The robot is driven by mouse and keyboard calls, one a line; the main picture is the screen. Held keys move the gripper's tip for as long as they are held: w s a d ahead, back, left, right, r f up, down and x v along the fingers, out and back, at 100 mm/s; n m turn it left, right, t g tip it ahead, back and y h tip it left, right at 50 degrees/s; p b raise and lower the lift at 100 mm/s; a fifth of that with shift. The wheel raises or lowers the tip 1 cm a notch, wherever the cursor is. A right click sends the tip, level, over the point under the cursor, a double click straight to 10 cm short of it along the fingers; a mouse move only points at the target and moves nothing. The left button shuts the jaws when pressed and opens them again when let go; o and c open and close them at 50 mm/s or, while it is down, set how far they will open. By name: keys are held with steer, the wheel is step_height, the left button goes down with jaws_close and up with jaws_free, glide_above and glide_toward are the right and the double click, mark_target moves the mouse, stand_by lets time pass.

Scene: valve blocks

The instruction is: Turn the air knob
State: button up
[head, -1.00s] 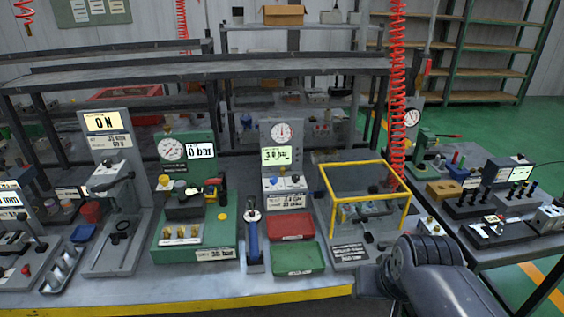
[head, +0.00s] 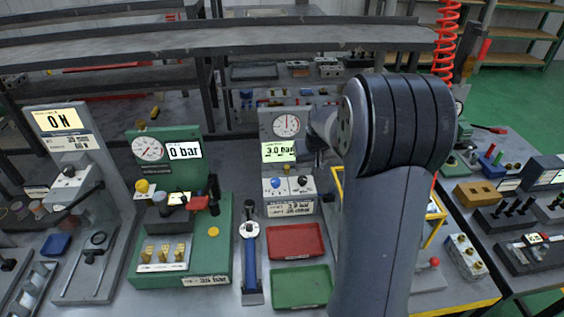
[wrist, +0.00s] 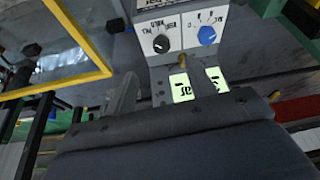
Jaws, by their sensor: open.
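The grey panel (head: 266,137) with a "3.0 bar" display carries a white control box with a blue knob (head: 275,183) and a black knob (head: 302,181). In the wrist view the box appears upside down, with the black knob (wrist: 161,43) left of the blue knob (wrist: 206,35). Their small labels are not clear enough to tell which is the air knob. My gripper (head: 318,154) is open, above and in front of the black knob and apart from both knobs. My arm hides part of it in the head view.
A yellow-framed guard (head: 436,226) stands right of the panel, partly behind my arm. A red tray (head: 296,241) and a green tray (head: 301,287) lie in front. A green valve block (head: 222,235) reading "0 bar" and a blue-handled tool (head: 250,262) are left.

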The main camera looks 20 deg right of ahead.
mark_target(303, 179)
steer(key=x, duration=0.4)
steer(key=p+x, duration=0.1)
steer(key=x, duration=0.2)
steer(key=w+p+x, duration=0.1)
steer(key=x, duration=0.3)
steer(key=shift+f, duration=0.1)
steer(key=c, duration=1)
